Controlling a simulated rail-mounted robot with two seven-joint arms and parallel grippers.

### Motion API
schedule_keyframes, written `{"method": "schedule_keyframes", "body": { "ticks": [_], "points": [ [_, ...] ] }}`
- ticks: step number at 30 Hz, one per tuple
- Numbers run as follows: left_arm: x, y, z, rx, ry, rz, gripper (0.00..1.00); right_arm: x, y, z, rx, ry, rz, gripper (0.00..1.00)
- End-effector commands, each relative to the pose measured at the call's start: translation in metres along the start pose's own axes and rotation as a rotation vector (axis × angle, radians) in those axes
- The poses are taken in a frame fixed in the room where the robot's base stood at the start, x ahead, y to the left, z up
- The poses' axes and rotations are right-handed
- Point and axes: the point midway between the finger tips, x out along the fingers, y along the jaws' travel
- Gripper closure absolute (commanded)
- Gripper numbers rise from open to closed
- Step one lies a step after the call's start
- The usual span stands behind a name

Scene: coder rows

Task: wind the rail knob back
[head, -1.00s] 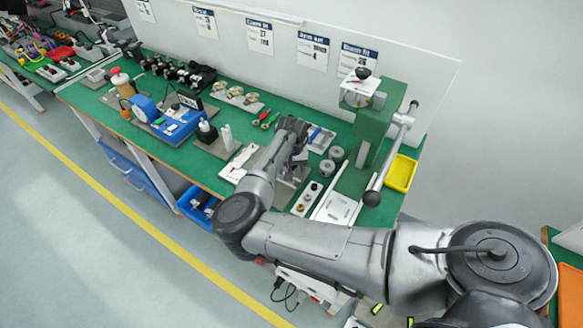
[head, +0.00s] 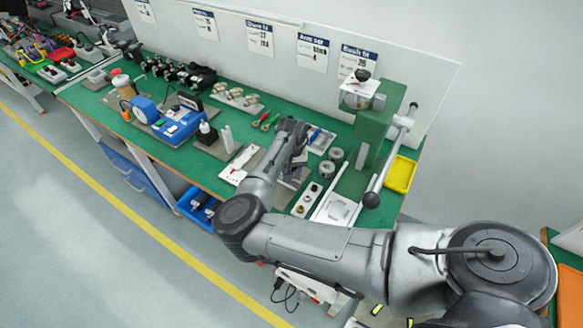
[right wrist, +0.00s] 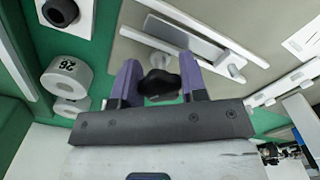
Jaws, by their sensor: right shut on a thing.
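In the right wrist view, the dark, rounded rail knob (right wrist: 160,84) sits between the two purple-padded fingers of my right gripper (right wrist: 160,75). The fingers are shut on it from both sides. A grey plate and a light rail (right wrist: 185,42) lie just beyond the knob. In the head view, my right arm reaches over the green bench and its gripper (head: 296,158) is low among the fixtures; the arm hides the knob there. My left gripper is not in either view.
A green press (head: 372,125) with a long ball-ended lever (head: 388,165) stands right of the gripper. Grey rings (head: 331,161) and a yellow tray (head: 401,174) are near it. A blue device (head: 178,124) stands to the left. The floor in front is clear.

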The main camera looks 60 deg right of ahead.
Motion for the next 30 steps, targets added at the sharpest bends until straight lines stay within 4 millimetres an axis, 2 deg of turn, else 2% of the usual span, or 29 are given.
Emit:
{"method": "schedule_keyframes", "body": {
  "ticks": [8, 15, 30],
  "points": [
    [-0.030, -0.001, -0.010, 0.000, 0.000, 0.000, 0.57, -0.006, 0.001, 0.000, 0.166, -0.002, 0.002, 0.84],
    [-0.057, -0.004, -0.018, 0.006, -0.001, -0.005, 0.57, -0.005, 0.001, 0.000, 0.392, -0.001, 0.002, 0.84],
    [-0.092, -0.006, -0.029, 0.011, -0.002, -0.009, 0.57, -0.003, 0.000, -0.001, 0.867, 0.000, 0.002, 0.84]
  ]
}}
